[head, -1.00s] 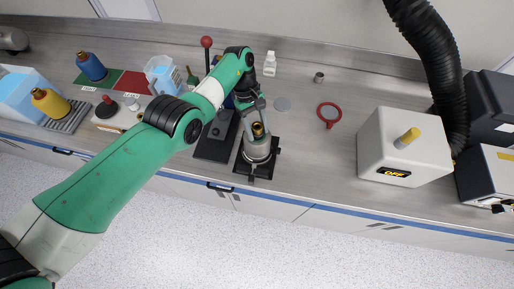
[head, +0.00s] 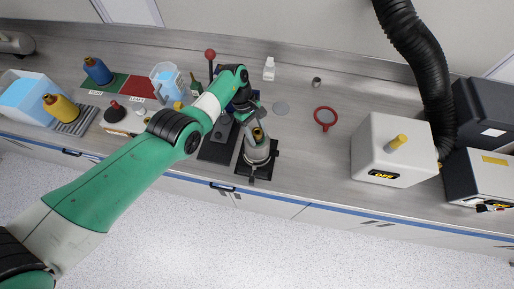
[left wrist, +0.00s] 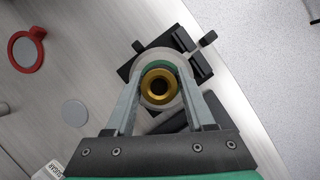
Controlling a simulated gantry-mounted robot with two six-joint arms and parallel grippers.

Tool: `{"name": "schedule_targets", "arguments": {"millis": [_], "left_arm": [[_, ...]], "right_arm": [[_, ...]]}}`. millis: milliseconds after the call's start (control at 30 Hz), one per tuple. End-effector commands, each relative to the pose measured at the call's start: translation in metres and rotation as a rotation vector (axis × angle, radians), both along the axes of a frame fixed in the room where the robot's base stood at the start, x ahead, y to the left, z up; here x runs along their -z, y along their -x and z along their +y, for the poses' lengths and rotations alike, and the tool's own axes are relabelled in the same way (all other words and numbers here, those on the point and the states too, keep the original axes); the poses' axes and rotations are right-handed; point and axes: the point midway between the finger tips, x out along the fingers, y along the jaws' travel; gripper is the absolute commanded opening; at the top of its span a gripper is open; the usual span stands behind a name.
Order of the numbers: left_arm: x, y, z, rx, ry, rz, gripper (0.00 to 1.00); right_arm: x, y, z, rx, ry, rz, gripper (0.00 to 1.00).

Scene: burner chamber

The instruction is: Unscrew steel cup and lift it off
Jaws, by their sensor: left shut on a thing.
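The steel cup (head: 257,153) is a grey cylinder standing upright on a black clamp base (head: 268,172) near the front edge of the bench. A brass fitting (head: 258,134) shows at its top; in the left wrist view the brass ring (left wrist: 159,86) sits in the middle of the grey cup. The cup's lower join to the base is hidden, so I cannot tell whether there is a gap. My right gripper is not in view.
A red ring (head: 325,119) and a small metal cup (head: 316,82) lie right of the clamp. A white box marked OFF (head: 385,138) stands further right. The bench right of the clamp is mostly clear.

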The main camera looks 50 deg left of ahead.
Motion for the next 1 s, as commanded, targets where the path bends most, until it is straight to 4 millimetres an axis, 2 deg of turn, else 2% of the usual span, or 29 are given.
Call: {"name": "schedule_targets", "arguments": {"millis": [33,800,1000], "left_arm": [[-0.004,0.001,0.0,-0.019,0.001,0.001,0.0],[-0.004,0.002,0.001,-0.393,0.0,0.002,0.0],[-0.001,0.002,0.001,-0.469,0.0,0.002,0.0]], "right_arm": [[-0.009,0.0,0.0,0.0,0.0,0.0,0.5],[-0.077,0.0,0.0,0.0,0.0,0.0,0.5],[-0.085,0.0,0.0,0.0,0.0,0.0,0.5]]}}
